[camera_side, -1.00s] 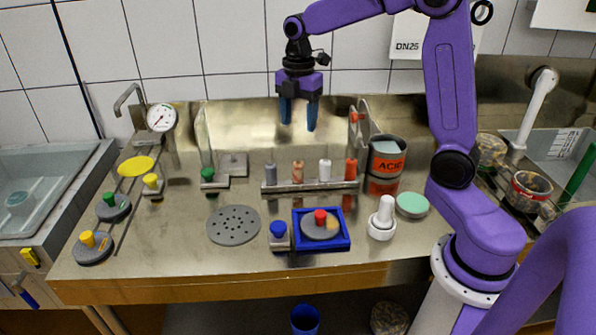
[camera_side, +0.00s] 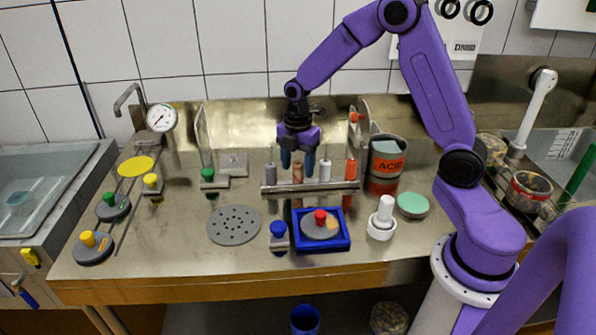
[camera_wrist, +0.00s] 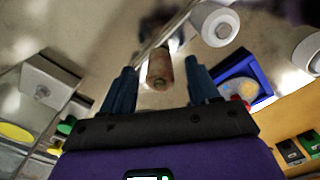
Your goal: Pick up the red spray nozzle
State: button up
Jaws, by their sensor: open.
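A rack bar (camera_side: 310,188) holds a row of upright small cylinders: grey (camera_side: 271,172), mottled reddish-brown (camera_side: 297,172), white (camera_side: 324,170) and, at the right end, plain red (camera_side: 351,169). The red one looks most like the red spray nozzle. My gripper (camera_side: 297,168) is open and points down at the rack, left of the red one. In the wrist view the reddish-brown cylinder (camera_wrist: 160,72) shows between my spread fingers (camera_wrist: 160,88); contact cannot be told. I cannot make out the red cylinder in the wrist view.
A blue tray (camera_side: 347,242) with a red-knobbed disc (camera_side: 320,229) stands in front of the rack. An ACID can (camera_side: 388,158) stands right of it, and a clear upright panel (camera_side: 363,120) with an orange-red fitting behind. A white fitting (camera_side: 382,218) stands front right. The bench's front edge is clear.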

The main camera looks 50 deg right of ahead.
jog(key=shift+f, duration=0.45)
jog(key=c, duration=1.1)
jog(key=shift+r, duration=0.1)
